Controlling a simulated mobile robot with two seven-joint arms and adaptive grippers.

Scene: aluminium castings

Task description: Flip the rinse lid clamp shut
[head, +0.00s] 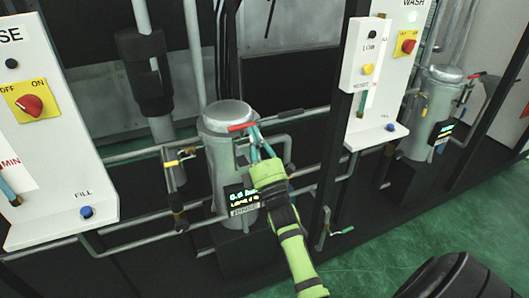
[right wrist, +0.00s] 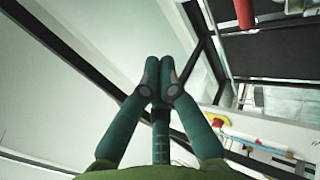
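The rinse tank (head: 222,165) is a grey upright cylinder with a domed lid (head: 228,115) and a small display marked RINSE (head: 243,200). The clamp's red handle (head: 242,127) sticks out across the front of the lid, roughly level. My right gripper (head: 255,138), with teal fingers on a green arm, is just right of the red handle. Whether it touches the handle is unclear. In the right wrist view its fingertips (right wrist: 159,72) are together with nothing visible between them. A red bar (right wrist: 243,13) shows there at the top right. My left gripper is out of view.
A rinse panel (head: 50,130) with a red switch stands at the left. The wash panel (head: 375,90) and a similar wash tank (head: 432,110) with a red handle (head: 476,75) stand at the right. Pipes run around the rinse tank. Green floor (head: 370,260) lies in front.

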